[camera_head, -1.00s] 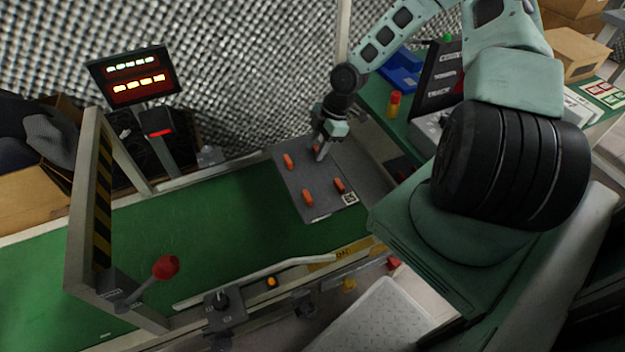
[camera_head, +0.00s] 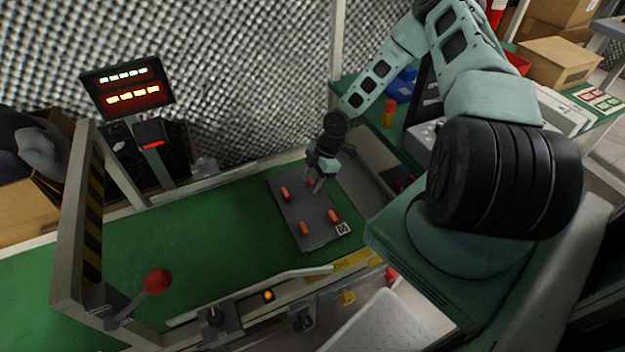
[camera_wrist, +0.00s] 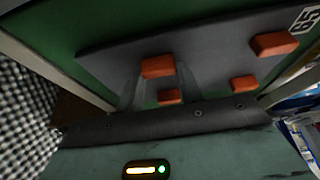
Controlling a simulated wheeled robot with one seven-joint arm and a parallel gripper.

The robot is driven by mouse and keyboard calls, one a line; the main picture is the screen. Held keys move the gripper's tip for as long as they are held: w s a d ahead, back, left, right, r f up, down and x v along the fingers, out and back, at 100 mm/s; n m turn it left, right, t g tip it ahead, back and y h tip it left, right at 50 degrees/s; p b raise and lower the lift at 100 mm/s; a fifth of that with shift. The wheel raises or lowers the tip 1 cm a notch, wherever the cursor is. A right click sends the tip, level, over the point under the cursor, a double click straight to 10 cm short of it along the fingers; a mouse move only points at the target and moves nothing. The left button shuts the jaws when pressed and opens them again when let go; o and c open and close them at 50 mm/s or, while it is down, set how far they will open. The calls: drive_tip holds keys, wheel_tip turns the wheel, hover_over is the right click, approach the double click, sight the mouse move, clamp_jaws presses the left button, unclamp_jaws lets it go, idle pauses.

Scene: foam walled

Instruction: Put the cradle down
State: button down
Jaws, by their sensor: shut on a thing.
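The cradle (camera_head: 300,217) is a flat dark grey plate with several orange blocks on it and a printed marker at its near right corner. It lies over the right part of the green belt (camera_head: 190,235); I cannot tell whether it touches the belt. My gripper (camera_head: 315,188) is at the cradle's far right side, its fingers pointing down. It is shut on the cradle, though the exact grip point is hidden. The cradle (camera_wrist: 215,55) also shows in the wrist view, with my fingers (camera_wrist: 150,92) beside two of the orange blocks.
A grey surface (camera_head: 365,180) lies right of the cradle. A metal rail (camera_head: 260,285) runs along the belt's near side. A striped frame (camera_head: 92,215) and a red-knobbed lever (camera_head: 157,282) stand at the left. The belt left of the cradle is clear.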

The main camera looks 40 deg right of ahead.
drive_tip(key=shift+f, duration=0.1)
drive_tip(key=c, duration=0.9)
unclamp_jaws()
drive_tip(key=p+v, duration=0.2)
drive_tip(key=v, duration=1)
wheel_tip(320, 180, up, 7)
drive_tip(key=g+h, duration=0.1)
drive_tip(key=g, duration=0.1)
hover_over(306, 198)
drive_tip(key=s+a+r+m+h, duration=0.2)
drive_tip(key=s+a+r, duration=0.2)
drive_tip(key=a+r, duration=0.5)
drive_tip(key=s+a+r+m, duration=0.1)
drive_tip(key=s+a+r, duration=0.2)
drive_tip(key=s+a, duration=0.2)
drive_tip(key=s+a+r+m, duration=0.2)
drive_tip(key=s+a+r, duration=0.2)
drive_tip(key=s, duration=0.2)
drive_tip(key=s+a+r+m, duration=0.2)
drive_tip(key=s+a+r, duration=0.2)
drive_tip(key=s+a, duration=0.1)
drive_tip(key=shift+s+a+t+h, duration=0.3)
drive_tip(key=shift+s+t, duration=0.1)
drive_tip(key=shift+s, duration=0.3)
